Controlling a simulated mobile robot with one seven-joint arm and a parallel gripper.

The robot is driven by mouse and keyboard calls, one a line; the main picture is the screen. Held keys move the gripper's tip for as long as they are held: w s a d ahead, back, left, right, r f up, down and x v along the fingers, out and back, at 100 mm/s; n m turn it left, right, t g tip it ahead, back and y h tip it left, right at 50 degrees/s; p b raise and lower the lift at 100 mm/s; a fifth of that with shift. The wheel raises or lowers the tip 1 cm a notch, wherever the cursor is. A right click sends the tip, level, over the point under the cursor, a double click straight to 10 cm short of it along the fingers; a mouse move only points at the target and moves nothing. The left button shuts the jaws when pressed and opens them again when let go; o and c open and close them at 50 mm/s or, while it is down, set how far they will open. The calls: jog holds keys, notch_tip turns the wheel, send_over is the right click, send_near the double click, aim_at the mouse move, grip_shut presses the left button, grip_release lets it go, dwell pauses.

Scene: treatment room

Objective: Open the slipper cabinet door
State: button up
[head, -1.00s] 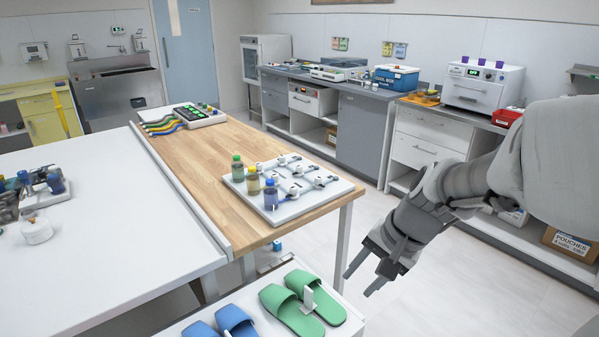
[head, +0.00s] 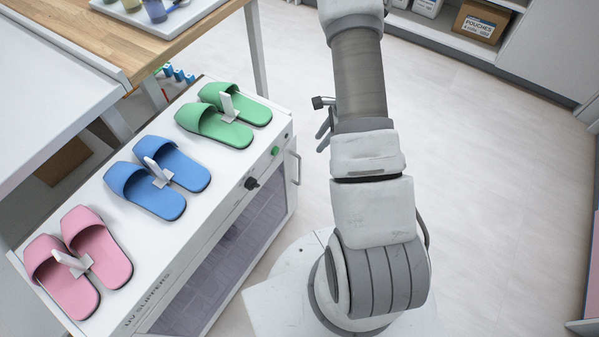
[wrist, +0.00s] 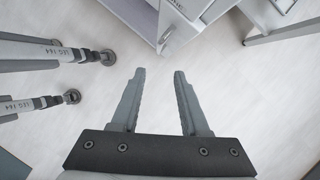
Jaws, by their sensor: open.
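The slipper cabinet (head: 215,205) is a low white unit in the head view, left of my arm, marked "UV SLIPPERS". Its dark see-through door (head: 235,240) faces my base and looks shut. A pale bar handle (head: 294,167) stands out at the door's far right end. My gripper (wrist: 160,71) is open and empty in the wrist view, its two fingers apart above the floor. In the head view it is largely hidden behind my arm, to the right of the handle and apart from it.
Pink (head: 78,262), blue (head: 160,177) and green slippers (head: 223,115) lie on the cabinet top. A wooden table (head: 175,35) stands behind it. Grey legs (wrist: 45,103) with round feet show left in the wrist view. Floor right of my arm is clear.

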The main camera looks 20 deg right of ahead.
jog(key=f, duration=0.2)
jog(key=b, duration=0.5)
send_over(300, 183)
jog(key=f, duration=1.5)
jog(key=shift+w+d, duration=0.1)
jog(key=shift+w, duration=0.2)
grip_shut()
